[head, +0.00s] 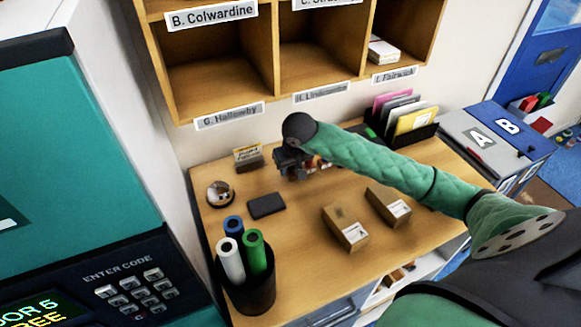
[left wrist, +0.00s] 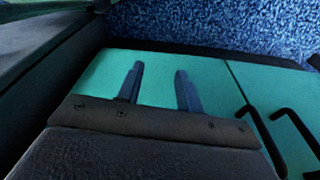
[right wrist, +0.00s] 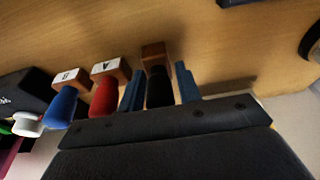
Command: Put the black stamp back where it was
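The black stamp (right wrist: 158,92), a dark handle on a brown wooden block, is between the two fingers of my right gripper (right wrist: 160,84) in the right wrist view. The fingers stand on either side of the handle and look apart, with narrow gaps. I cannot tell whether its block touches the desk. A red stamp (right wrist: 106,96) and a blue stamp (right wrist: 62,105) stand to its left, with lettered labels. In the head view my right gripper (head: 290,164) is low over the back of the desk and hides the black stamp. My left gripper (left wrist: 158,76) is open and empty.
On the desk (head: 295,260) are a dark pad (head: 266,205), a small round dish (head: 220,194), a cup of coloured rolls (head: 250,285) and two cartons (head: 346,228) (head: 388,206). A file rack (head: 408,128) stands at the back right. Pigeonholes (head: 225,75) hang above.

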